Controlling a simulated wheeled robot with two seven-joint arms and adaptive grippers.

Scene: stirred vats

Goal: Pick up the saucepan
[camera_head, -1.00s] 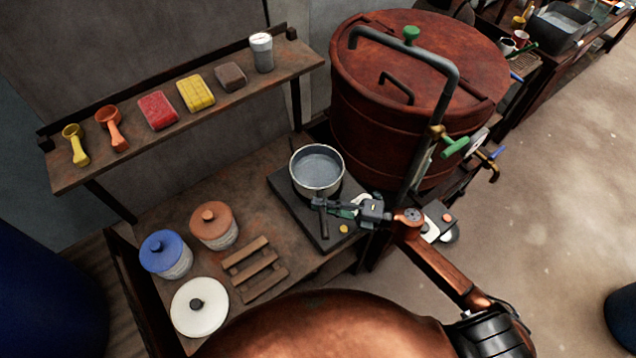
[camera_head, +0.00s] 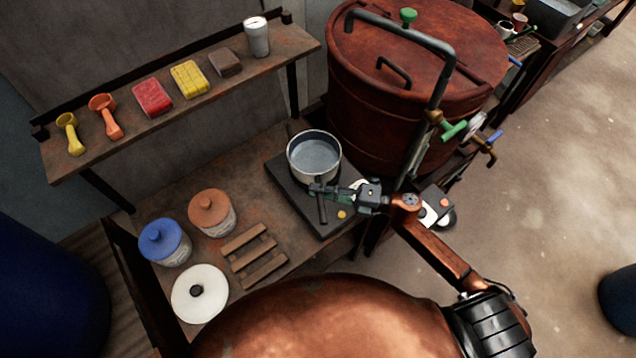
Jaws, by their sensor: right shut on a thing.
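The saucepan (camera_head: 314,158) is a round metal pan with a pale rim and a grey inside. It is at the black hotplate (camera_head: 290,197) on the bench, and I cannot tell whether its base touches the plate. Its dark handle (camera_head: 322,210) points toward the front of the bench. My right gripper (camera_head: 322,190) comes in from the right and is shut on the saucepan's handle, close to the pan's wall. My left gripper is not in view.
A large rust-red vat (camera_head: 400,110) with a bent pipe stands just behind and right. A shelf (camera_head: 140,125) with scoops and sponges overhangs the back. A wooden trivet (camera_head: 252,255), blue-lidded jar (camera_head: 163,245), brown-lidded jar (camera_head: 211,215) and white lid (camera_head: 198,295) occupy the left bench.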

